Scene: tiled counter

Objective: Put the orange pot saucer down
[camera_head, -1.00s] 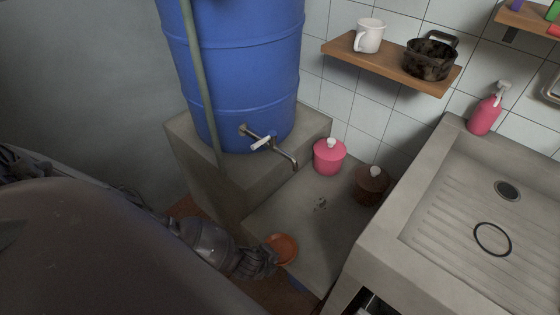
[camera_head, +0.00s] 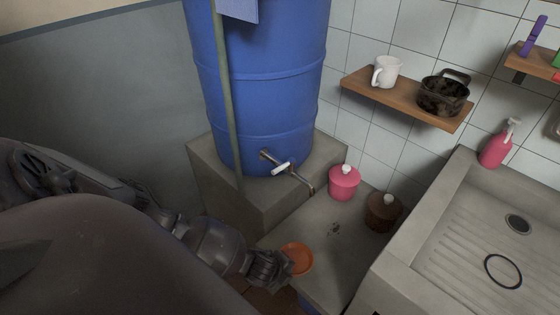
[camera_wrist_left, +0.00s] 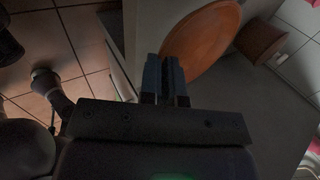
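The orange pot saucer (camera_head: 298,259) is a shallow round dish over the near left edge of the low concrete counter (camera_head: 335,255) in the head view. My left gripper (camera_head: 284,266) comes in from the left and is shut on its rim. In the left wrist view the saucer (camera_wrist_left: 205,40) stands out beyond the two close-set fingertips (camera_wrist_left: 166,70), tilted in the picture. I cannot tell whether its underside touches the counter. My right gripper is not in view.
The sink (camera_head: 470,245) rises on the right. The counter's middle is mostly clear.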

